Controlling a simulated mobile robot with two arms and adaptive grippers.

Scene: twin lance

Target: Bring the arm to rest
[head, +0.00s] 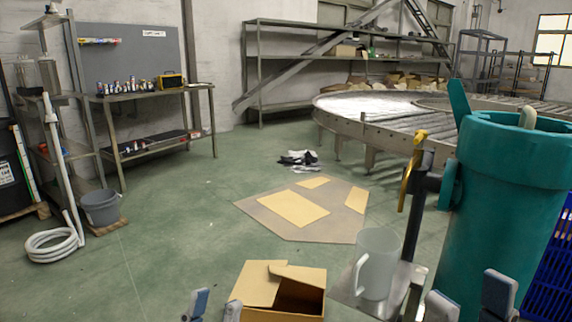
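My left gripper (215,307) shows only its fingertips at the bottom edge, left of an open cardboard box (258,284). Its two fingertips stand apart with nothing seen between them. My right gripper (468,302) shows its fingertips at the bottom right, in front of a large teal cylinder (508,200). Its fingertips are wider apart, with nothing seen held between them. The rest of both arms is below the picture.
A translucent jug (375,264) stands on a metal plate between box and cylinder. A blue crate (553,265) is at the right edge. Flat cardboard (292,209) lies on the floor. A grey bucket (100,208) and coiled hose (52,243) are left.

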